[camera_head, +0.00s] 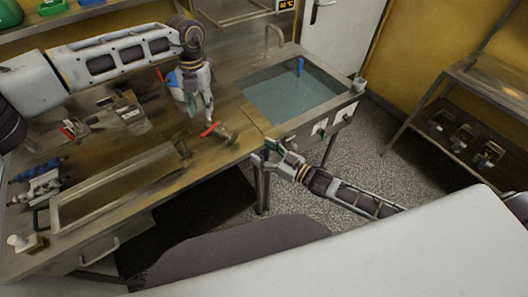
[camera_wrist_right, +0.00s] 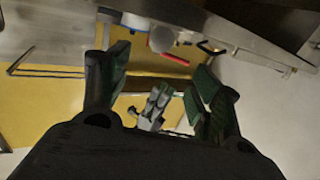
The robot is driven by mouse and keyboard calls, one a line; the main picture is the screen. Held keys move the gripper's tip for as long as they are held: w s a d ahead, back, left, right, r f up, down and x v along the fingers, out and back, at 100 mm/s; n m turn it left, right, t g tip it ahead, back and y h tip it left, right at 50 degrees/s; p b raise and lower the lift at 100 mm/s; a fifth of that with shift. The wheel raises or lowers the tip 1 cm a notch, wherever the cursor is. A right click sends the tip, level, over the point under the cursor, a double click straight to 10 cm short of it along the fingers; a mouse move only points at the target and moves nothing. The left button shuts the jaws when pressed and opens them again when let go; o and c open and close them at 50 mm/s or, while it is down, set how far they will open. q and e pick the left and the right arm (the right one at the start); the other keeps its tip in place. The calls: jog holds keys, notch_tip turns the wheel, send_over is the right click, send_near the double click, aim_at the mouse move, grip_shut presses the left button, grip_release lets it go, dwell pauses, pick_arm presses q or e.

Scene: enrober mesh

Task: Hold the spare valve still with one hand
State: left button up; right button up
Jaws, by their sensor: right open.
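A valve with a red lever and a metal body (camera_head: 224,135) lies near the front edge of the steel worktop, left of the sink; I take it for the spare valve. A red lever and a round grey end (camera_wrist_right: 161,39) show beyond the fingers in the right wrist view. My left gripper (camera_head: 207,112) points down just above and behind the valve, apart from it as far as I can see; its finger gap is unclear. My right gripper (camera_head: 272,152) is open and empty in front of the worktop edge, right of the valve; its spread fingers (camera_wrist_right: 157,88) frame the wrist view.
A sink full of water (camera_head: 290,97) with a blue object is at the right of the worktop (camera_head: 225,155). A long shallow metal tray (camera_head: 115,190) lies at front left. Tools and fittings (camera_head: 125,108) clutter the left. A metal shelf rack (camera_head: 470,100) stands far right.

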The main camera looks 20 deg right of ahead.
aim_at(234, 136)
jog(key=shift+w+a, duration=0.15)
dwell(0.3)
jog(key=shift+x, duration=6.7)
grip_shut()
